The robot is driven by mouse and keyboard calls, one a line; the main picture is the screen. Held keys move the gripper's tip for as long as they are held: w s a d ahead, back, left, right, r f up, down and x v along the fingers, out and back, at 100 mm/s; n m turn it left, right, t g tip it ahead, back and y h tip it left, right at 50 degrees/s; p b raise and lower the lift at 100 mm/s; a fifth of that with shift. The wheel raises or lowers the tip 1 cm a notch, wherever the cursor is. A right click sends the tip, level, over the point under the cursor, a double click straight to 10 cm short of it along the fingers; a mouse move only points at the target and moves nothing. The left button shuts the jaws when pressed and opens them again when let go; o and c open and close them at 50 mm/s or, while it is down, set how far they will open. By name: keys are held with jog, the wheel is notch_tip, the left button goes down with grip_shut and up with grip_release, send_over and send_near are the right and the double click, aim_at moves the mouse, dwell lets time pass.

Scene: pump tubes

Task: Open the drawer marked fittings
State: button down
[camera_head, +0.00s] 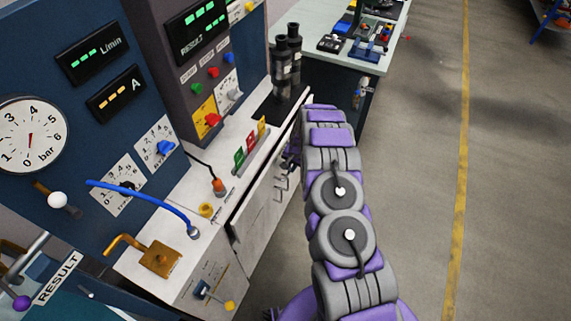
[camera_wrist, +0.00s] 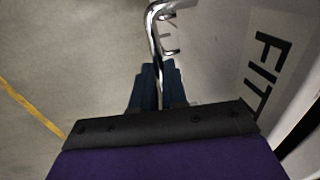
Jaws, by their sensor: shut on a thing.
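The drawer marked fittings shows its label, cut off to "FIT" (camera_wrist: 262,70), on a pale front at the right of the wrist view. A bent metal bar handle (camera_wrist: 153,28) runs down from the top middle between the dark blue fingers of my gripper (camera_wrist: 158,72). The gripper is shut on this handle. In the head view my gripper (camera_head: 291,158) is a small purple and dark shape at the bench front, largely hidden by my arm.
More metal handles (camera_head: 280,188) show on the bench front below. The bench top (camera_head: 195,185) carries a blue hose (camera_head: 150,196), coloured tags (camera_head: 251,146) and black cylinders (camera_head: 288,62). A second table (camera_head: 335,62) stands behind. The floor (camera_head: 420,190) to the right is clear.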

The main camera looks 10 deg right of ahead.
jog(key=s+d, duration=1.2)
jog(key=d, duration=0.5)
jog(key=shift+s+d, duration=0.2)
jog(key=shift+s, duration=0.05)
jog(key=c, duration=1.2)
grip_release()
jog(key=shift+o, duration=0.2)
notch_tip(320, 180, up, 17)
jog(key=s+d+p, duration=0.2)
jog(key=d+p, duration=0.1)
jog(key=shift+p, duration=0.3)
